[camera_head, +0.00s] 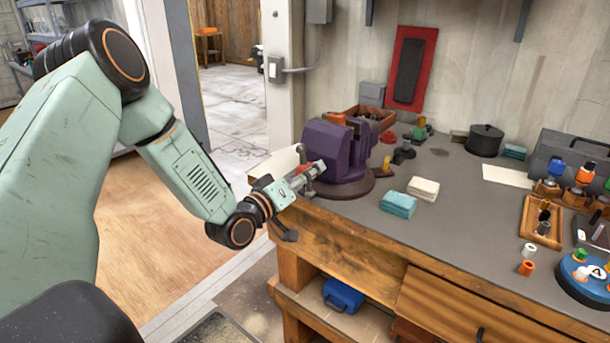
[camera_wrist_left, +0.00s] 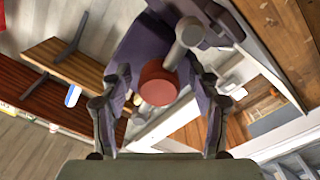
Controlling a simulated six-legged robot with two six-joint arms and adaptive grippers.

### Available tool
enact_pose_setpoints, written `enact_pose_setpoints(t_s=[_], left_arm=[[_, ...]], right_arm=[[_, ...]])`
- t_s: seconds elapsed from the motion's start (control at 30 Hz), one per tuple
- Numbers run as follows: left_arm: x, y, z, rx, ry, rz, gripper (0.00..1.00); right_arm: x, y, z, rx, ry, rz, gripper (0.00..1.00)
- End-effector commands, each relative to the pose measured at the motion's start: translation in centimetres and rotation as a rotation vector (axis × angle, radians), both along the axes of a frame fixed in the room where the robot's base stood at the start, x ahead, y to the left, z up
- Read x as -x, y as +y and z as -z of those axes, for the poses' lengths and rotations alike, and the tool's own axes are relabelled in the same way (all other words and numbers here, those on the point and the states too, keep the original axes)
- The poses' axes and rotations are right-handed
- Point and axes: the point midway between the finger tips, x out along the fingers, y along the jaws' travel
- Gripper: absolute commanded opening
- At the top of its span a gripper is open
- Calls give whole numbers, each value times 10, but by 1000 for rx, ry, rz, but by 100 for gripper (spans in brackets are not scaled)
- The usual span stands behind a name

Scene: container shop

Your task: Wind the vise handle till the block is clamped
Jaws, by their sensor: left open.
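The purple vise (camera_head: 322,146) stands on a round base at the left end of the workbench. An orange-red block (camera_head: 333,118) shows at the top of its jaws; whether they grip it is not clear. My left gripper (camera_head: 304,177) is beside the vise's near left side. In the left wrist view, its open fingers (camera_wrist_left: 160,98) stand on either side of the red knob, with gaps. My right gripper is not in view.
The workbench (camera_head: 440,222) carries teal cloths (camera_head: 398,204), a cream cloth (camera_head: 424,188) and a black pot (camera_head: 486,140). A wooden bin (camera_head: 371,116) stands behind the vise. A blue case (camera_head: 343,295) lies on the shelf below. The floor left of the bench is clear.

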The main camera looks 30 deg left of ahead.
Motion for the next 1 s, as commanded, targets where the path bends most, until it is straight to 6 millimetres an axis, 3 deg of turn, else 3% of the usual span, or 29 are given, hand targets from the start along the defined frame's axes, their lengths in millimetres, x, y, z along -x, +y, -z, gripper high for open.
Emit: enact_pose_setpoints(t_s=[0.27, 0.7, 1.0], left_arm=[[6, 2, 0, 1, -1, -2, 62], [52, 5, 1, 6, -1, -2, 62], [68, 7, 2, 2, 1, -3, 62]], right_arm=[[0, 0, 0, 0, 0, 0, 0], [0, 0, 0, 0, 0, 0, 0], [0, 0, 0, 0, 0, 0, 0]])
